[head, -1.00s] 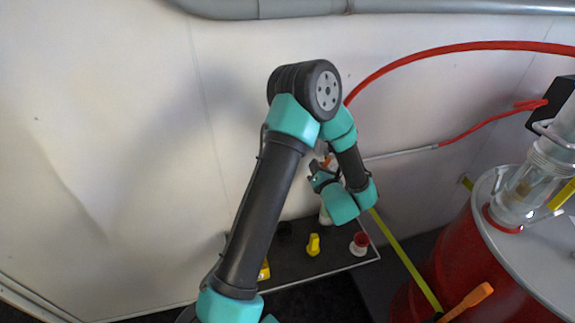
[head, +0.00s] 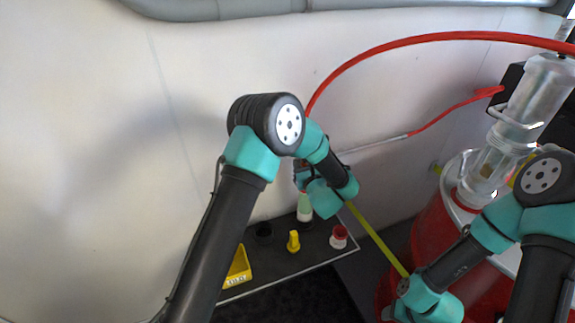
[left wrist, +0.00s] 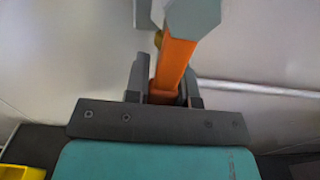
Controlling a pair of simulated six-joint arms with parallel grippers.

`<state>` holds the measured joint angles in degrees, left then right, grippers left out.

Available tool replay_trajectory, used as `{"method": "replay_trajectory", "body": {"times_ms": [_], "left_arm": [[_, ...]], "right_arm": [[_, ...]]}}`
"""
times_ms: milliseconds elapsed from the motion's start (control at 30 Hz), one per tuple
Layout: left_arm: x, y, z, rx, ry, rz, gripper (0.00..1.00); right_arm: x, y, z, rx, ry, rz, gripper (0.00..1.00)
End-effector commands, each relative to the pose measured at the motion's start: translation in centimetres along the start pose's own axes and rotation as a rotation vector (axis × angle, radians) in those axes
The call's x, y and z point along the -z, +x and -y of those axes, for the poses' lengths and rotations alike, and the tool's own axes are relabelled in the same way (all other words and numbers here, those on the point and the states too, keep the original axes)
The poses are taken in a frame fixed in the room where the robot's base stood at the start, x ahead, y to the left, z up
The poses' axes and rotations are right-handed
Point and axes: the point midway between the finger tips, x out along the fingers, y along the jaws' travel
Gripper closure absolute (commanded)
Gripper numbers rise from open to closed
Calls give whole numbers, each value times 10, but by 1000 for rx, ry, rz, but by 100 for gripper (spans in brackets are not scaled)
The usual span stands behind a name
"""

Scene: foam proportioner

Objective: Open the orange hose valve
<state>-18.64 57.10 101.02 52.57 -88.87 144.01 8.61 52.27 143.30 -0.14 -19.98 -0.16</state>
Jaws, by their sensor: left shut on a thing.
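The orange valve handle (left wrist: 172,68) stands between the two dark fingers of my left gripper (left wrist: 163,88) in the left wrist view, and the fingers are shut on it. A pale grey faceted part sits at the handle's upper end. In the head view my left gripper (head: 303,176) is beside the wall, below the red hose's (head: 400,46) left end; my arm mostly hides the valve there. My right gripper (head: 403,288) is low in front of the red drum; its fingers are too small and hidden to read.
A dark shelf (head: 290,264) below my left gripper carries a yellow bin (head: 238,266), a yellow fitting (head: 293,241), a red-and-white fitting (head: 339,237) and a pale bottle (head: 304,206). The red drum (head: 430,225) with a clear cylinder (head: 535,100) stands at right. A yellow strip (head: 375,237) slants down.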

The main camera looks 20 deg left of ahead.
Motion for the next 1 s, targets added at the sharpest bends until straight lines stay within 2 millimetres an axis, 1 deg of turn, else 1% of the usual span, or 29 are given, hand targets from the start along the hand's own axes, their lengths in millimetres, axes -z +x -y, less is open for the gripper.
{"method": "replay_trajectory", "body": {"times_ms": [367, 400, 633, 867, 1000], "left_arm": [[0, -1, 2, 2, -4, -1, 100], [0, -1, 2, 2, -4, -1, 73], [0, -1, 2, 2, -4, 0, 51], [0, -1, 2, 2, -3, 0, 51], [0, -6, 2, 3, -4, -1, 51]], "right_arm": [[0, 0, 0, 0, 0, 0, 49], [0, 0, 0, 0, 0, 0, 49], [0, 0, 0, 0, 0, 0, 49], [0, 0, 0, 0, 0, 0, 49], [0, 0, 0, 0, 0, 0, 49]]}}
